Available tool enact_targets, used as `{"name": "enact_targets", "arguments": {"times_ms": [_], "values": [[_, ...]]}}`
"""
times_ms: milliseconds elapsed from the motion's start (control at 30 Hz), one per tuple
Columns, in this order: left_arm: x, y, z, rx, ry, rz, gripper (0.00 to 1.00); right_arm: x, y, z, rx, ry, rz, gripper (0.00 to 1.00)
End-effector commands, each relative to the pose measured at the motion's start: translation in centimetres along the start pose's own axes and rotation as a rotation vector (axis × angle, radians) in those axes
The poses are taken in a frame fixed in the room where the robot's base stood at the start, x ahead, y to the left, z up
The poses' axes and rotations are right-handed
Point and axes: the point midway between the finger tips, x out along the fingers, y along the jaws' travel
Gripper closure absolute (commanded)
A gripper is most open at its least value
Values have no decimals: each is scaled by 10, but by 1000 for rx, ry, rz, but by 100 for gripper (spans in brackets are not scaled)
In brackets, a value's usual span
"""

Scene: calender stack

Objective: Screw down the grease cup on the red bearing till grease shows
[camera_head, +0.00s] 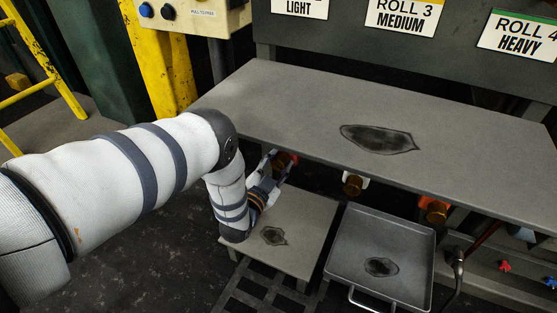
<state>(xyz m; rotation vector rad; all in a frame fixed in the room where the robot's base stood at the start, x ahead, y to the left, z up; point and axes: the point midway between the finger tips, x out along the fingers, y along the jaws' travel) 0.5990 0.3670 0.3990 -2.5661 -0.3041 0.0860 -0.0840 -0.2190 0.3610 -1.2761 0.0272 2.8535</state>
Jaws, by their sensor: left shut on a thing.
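A red bearing (291,158) shows in small part under the front edge of the grey bench top. My left gripper (273,170) reaches up to it from below left. Its fingers are shut on the grease cup (281,164) at this bearing, which they mostly hide. I cannot make out any grease at the bearing. My right gripper is not in view.
A white bearing (362,179) and an orange-red bearing (440,204), each with a brown cup, sit further right under the bench top (270,105). Below are a grey step (300,215) and a metal tray (345,235), both stained. A yellow post (165,70) stands behind my arm.

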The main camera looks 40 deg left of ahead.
Motion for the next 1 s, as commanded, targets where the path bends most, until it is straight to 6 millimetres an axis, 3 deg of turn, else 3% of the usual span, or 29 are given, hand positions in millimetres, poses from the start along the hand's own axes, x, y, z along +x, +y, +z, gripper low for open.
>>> {"name": "enact_targets", "arguments": {"times_ms": [333, 833, 867, 933, 1000], "values": [[-1, 0, 1, 122, -2, 1, 94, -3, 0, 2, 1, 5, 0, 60], [-1, 0, 1, 139, -3, 2, 94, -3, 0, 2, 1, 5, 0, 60], [-1, 0, 1, 139, -3, 2, 62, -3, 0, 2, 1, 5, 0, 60], [-1, 0, 1, 139, -3, 2, 46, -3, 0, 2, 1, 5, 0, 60], [-1, 0, 1, 139, -3, 1, 45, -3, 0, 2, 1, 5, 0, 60]]}}
